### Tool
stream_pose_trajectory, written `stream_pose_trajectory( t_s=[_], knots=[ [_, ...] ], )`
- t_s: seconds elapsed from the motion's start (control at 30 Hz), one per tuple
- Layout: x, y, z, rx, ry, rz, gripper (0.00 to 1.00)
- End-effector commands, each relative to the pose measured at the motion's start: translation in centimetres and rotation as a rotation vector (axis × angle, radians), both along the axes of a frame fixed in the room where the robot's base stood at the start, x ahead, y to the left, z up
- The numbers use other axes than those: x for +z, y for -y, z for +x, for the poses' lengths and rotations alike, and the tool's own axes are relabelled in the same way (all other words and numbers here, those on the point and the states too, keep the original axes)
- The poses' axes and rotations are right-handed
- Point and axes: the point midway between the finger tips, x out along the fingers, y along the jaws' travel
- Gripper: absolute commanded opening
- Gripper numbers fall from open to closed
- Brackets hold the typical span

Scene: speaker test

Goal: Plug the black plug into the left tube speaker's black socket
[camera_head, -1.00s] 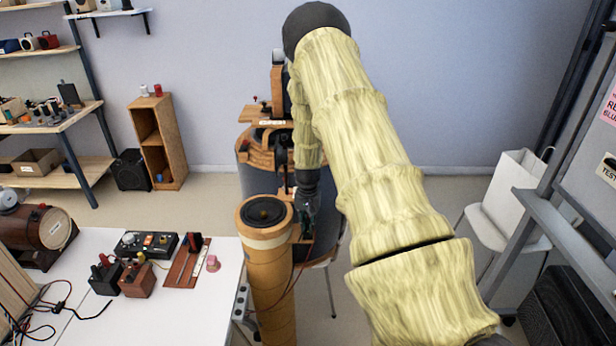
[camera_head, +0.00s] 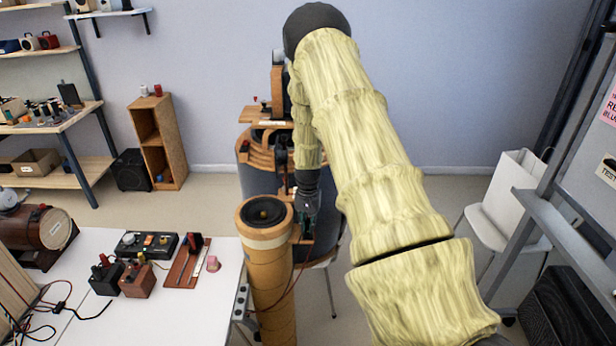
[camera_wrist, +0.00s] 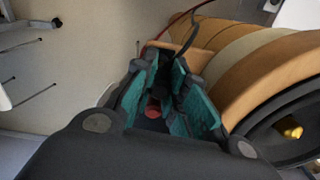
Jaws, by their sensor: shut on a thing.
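The tube speaker (camera_head: 272,285), an upright tan cylinder with a cream band and a dark cone on top, stands just right of the white table. In the wrist view its banded side (camera_wrist: 250,58) fills the right. My gripper (camera_head: 304,228) is close beside the tube's upper right side, at a small bracket there. In the wrist view my gripper (camera_wrist: 168,68) has its teal-padded fingers shut on the black plug, which is mostly hidden between them. A dark cable (camera_wrist: 188,38) leads away past the fingertips. A small red part (camera_wrist: 153,108) shows between the fingers. I cannot make out the black socket.
A larger dark cylinder with wooden fittings (camera_head: 256,150) stands behind the tube. The white table (camera_head: 200,312) at left holds small devices and loose wires. A white chair (camera_head: 490,228) and a grey frame stand at right.

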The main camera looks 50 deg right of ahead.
Motion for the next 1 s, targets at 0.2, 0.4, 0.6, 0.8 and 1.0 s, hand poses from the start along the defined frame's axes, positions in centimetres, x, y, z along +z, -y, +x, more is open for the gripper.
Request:
stream_pose_trajectory(
  t_s=[0.2,0.4,0.6,0.8,1.0],
  knots=[
    [-0.2,0.0,0.0,0.0,0.0,0.0,0.0],
    [-0.4,0.0,0.0,0.0,0.0,0.0,0.0],
    [-0.7,0.0,0.0,0.0,0.0,0.0,0.0],
    [-1.0,0.0,0.0,0.0,0.0,0.0,0.0],
    [-1.3,0.0,0.0,0.0,0.0,0.0,0.0]
  ],
)
